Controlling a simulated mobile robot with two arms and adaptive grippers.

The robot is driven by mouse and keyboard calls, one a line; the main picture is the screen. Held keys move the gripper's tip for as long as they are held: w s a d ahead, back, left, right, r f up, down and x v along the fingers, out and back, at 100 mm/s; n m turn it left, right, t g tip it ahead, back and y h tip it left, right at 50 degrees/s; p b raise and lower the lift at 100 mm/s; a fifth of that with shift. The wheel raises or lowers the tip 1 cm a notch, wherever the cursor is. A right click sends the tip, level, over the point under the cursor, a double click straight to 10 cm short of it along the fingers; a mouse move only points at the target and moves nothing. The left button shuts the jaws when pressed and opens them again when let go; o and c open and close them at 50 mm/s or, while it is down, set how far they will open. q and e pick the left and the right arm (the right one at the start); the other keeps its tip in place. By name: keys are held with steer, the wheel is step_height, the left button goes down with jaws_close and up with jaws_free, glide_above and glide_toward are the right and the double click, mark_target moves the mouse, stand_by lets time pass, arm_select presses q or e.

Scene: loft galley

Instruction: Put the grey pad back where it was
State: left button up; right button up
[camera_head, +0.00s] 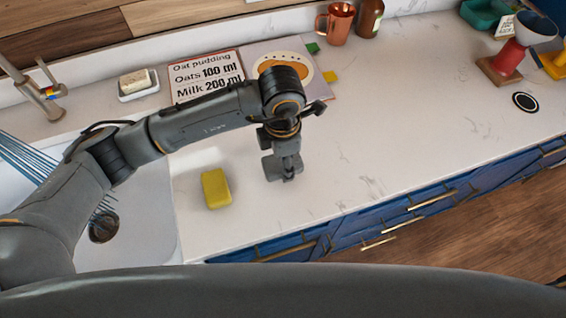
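I cannot make out a separate grey pad in the head view. My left gripper (287,178) points down over the white counter, to the right of a yellow sponge-like block (216,188) and apart from it. Its fingers are small, dark and close together; I cannot tell whether they are open, shut or holding a thin grey thing. A flat black disc with a pale ring (525,102) lies on the counter at the far right. My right gripper is not in view.
A sink (145,215) with a tap (35,92) is at left. A soap dish (138,93), a recipe book (207,77), a copper mug (336,23) and a brown bottle (369,18) stand along the back. A red-stemmed stand (508,60) is at right. The counter's middle right is clear.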

arm_select(q)
step_height(320, 180, down, 2)
steer(key=shift+f+p, duration=0.1)
steer(key=shift+p, duration=0.8)
steer(key=shift+w+f, duration=0.1)
steer(key=shift+f, duration=0.4)
steer(key=shift+f, duration=0.15)
steer(key=o, duration=0.6)
steer(key=shift+c, duration=0.2)
steer(key=o, duration=0.4)
